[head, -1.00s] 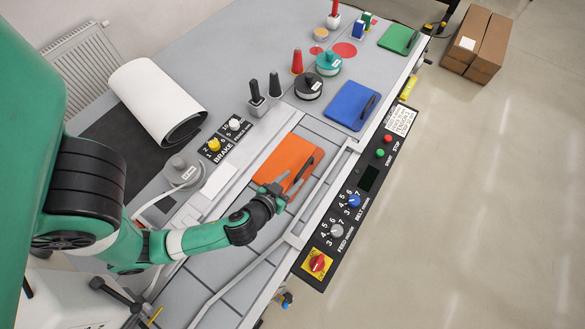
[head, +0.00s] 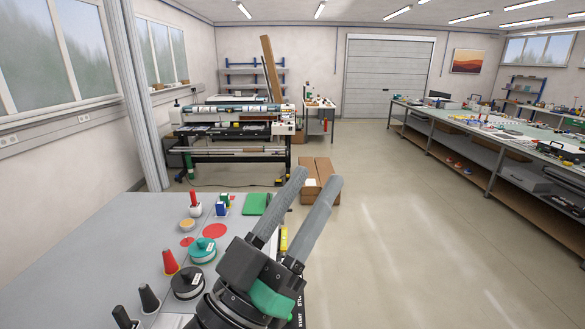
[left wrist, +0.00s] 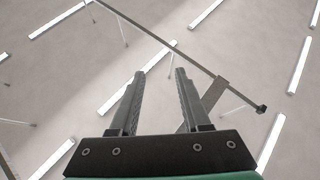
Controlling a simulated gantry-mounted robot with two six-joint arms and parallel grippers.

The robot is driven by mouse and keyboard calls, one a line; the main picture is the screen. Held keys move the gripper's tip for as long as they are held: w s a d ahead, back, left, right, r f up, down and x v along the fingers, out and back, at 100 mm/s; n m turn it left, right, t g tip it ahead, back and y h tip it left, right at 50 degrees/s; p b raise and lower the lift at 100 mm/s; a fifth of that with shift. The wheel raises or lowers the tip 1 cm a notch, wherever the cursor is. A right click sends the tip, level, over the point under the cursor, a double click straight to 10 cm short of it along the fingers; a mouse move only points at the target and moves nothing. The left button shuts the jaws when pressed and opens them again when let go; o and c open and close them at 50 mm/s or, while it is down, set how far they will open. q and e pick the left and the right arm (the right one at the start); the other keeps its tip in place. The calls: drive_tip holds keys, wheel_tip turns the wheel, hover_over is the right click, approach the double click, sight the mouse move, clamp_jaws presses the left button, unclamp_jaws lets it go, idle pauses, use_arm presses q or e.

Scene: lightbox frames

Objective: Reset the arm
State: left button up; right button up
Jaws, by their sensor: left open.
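My left gripper (head: 318,180) is raised up close in front of the head camera. Its two grey fingers stand apart with nothing between them, and it points up and away over the table's right edge. In the left wrist view the open fingers (left wrist: 159,75) face the ceiling and its light strips. My right gripper is not in view.
The grey table (head: 90,240) at lower left holds a red cone (head: 170,262), a teal round weight (head: 202,249), a black one (head: 187,282) and a green pad (head: 256,204). Cardboard boxes (head: 318,180) stand on the floor beyond. The floor (head: 400,260) at right is clear.

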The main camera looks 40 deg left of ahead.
use_arm(q)
drive_tip(key=s+d+r+m+t+h+p, duration=0.1)
drive_tip(key=s+r+h+p, duration=0.1)
drive_tip(key=r+p, duration=0.9)
drive_tip(key=s+d+r+m+t+h+p, duration=0.1)
drive_tip(key=s+r+m+p, duration=0.15)
drive_tip(key=r+p, duration=0.75)
use_arm(e)
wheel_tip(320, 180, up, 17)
drive_tip(key=b, duration=0.4)
use_arm(q)
wheel_tip(320, 180, down, 33)
drive_tip(key=b, duration=3.7)
drive_tip(key=shift+s+r+n, duration=0.15)
drive_tip(key=shift+s+n, duration=0.1)
drive_tip(key=shift+n, duration=0.1)
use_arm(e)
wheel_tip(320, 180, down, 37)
